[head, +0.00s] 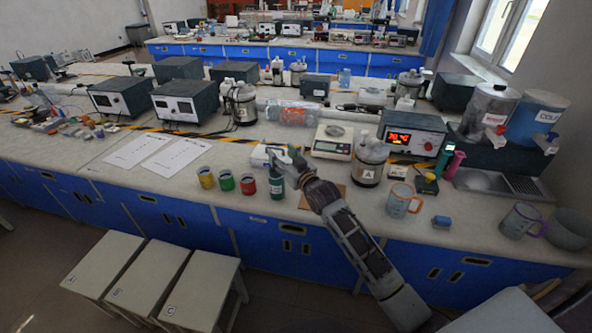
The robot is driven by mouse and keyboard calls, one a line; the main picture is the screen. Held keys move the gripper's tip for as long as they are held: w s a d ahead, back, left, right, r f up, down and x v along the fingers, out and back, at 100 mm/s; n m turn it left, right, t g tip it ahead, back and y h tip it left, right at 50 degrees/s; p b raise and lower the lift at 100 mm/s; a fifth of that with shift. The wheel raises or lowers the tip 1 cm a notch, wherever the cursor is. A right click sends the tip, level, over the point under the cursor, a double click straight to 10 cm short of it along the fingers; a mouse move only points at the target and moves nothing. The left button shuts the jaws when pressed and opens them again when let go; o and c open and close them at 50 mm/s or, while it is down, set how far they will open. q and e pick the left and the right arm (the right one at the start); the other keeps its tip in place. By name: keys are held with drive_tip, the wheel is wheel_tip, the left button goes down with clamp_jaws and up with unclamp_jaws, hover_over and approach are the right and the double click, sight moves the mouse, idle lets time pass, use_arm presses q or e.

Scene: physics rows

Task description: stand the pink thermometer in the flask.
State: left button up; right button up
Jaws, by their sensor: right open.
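My right gripper (284,158) is at the front of the bench, open, with its arm reaching in from the lower right. It is just above a small dark green bottle-like container (277,187), which may be the flask; the gripper partly covers its top. I cannot tell whether they touch. I cannot make out the pink thermometer; it may be hidden by the gripper or too small to see. A pink upright cylinder (454,165) stands far to the right, but I cannot tell what it is. My left gripper is out of view.
Yellow (206,178), green (226,181) and red (248,185) cups stand left of the dark green container. A white box (259,157) is behind the gripper. A jar (369,162) and an orange-rimmed mug (402,201) stand to the right. Papers (170,158) lie left.

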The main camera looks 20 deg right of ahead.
drive_tip(key=s+d, duration=0.1)
drive_tip(key=s, duration=0.7)
drive_tip(key=shift+d, duration=0.25)
drive_tip(key=shift+s, duration=0.15)
drive_tip(key=shift+f, duration=0.1)
idle(1.2)
